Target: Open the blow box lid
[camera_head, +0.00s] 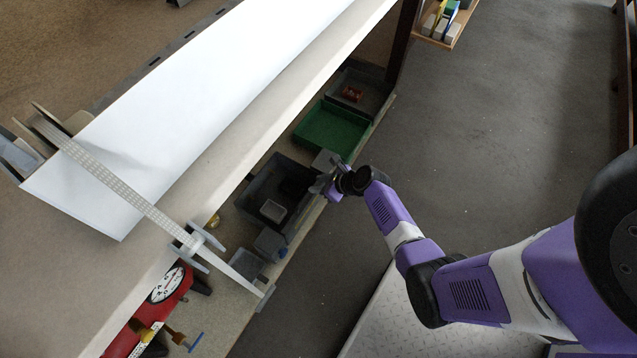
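No box in view is clearly marked as the blow box, and I cannot tell which lid is meant. My gripper (322,184) is at the right edge of a dark grey bin (252,203) on the shelf under the workbench. A small grey box (272,210) sits in this bin, to the left of my gripper. A small light grey piece (324,160) shows just beyond the gripper. The fingers are small and dark here, so I cannot tell if they are open, shut or touching anything.
A blue-grey container (270,244) stands nearer on the shelf. A green tray (333,127) and a grey tray (374,92) with a red item (352,94) lie beyond. The workbench (220,165) overhangs the shelf.

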